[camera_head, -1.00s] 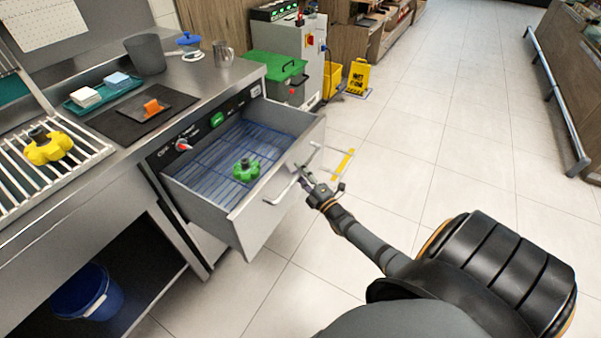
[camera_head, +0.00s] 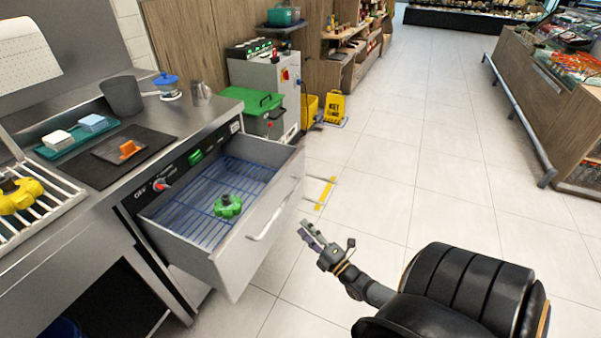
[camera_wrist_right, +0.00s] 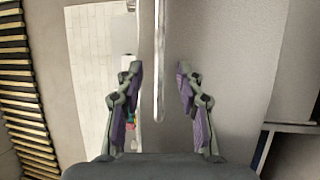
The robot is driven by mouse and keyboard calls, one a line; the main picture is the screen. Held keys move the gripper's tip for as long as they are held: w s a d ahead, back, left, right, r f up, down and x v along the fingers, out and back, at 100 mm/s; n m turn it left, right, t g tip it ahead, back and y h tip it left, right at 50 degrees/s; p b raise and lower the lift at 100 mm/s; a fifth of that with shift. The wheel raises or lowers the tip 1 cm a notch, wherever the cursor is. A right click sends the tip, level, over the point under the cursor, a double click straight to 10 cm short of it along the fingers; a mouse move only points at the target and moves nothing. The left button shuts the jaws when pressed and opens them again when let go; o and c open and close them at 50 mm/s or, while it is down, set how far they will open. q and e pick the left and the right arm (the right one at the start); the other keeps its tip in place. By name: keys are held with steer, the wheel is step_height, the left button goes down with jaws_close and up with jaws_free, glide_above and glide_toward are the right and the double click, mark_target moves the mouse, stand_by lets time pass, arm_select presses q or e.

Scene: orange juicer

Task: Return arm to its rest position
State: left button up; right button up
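My right gripper (camera_head: 313,236) is in front of the open drawer (camera_head: 236,262), to the right of its handle (camera_head: 266,222) and apart from it. In the right wrist view the right gripper (camera_wrist_right: 160,85) is open and empty. The bar of the drawer handle (camera_wrist_right: 160,60) shows ahead, between the two fingers in the picture. The drawer is pulled out and holds a green knob-like part (camera_head: 228,206) on a blue wire rack (camera_head: 205,212). My left gripper is not in view.
The steel counter (camera_head: 150,118) stands at the left with a yellow part (camera_head: 20,196) on a slatted rack. A grey machine (camera_head: 268,75), a green-lidded bin (camera_head: 250,103) and a yellow floor sign (camera_head: 335,106) stand behind. The tiled floor (camera_head: 450,190) to the right is clear.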

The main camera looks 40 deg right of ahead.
stand_by(0.5)
steer(key=s+a+f+m+g+h+p, duration=0.1)
steer(key=s+f+m+g+p, duration=0.15)
steer(key=s+f+g, duration=0.35)
steer(key=s+a+f+m+g+p, duration=0.1)
steer(key=s+f+m+p, duration=0.2)
steer(key=f, duration=0.6)
steer(key=s+a+f+m+g+h+p, duration=0.1)
steer(key=s+f+m+g, duration=0.35)
steer(key=f, duration=0.25)
steer(key=s+a+f+m+g+p, duration=0.1)
steer(key=s+a+f+m+g, duration=0.1)
steer(key=s, duration=0.4)
steer(key=s+a+f+m+g+p, duration=0.1)
steer(key=s+a+f+m+g, duration=0.1)
steer(key=s, duration=0.5)
steer(key=s+a+f+m+g+y+p, duration=0.1)
steer(key=s+a+f+m+g, duration=0.1)
steer(key=s, duration=0.5)
step_height(320, 180, down, 2)
steer(key=shift+a+f+m+g, duration=0.35)
steer(key=shift+a+g, duration=0.3)
steer(key=shift+a, duration=0.5)
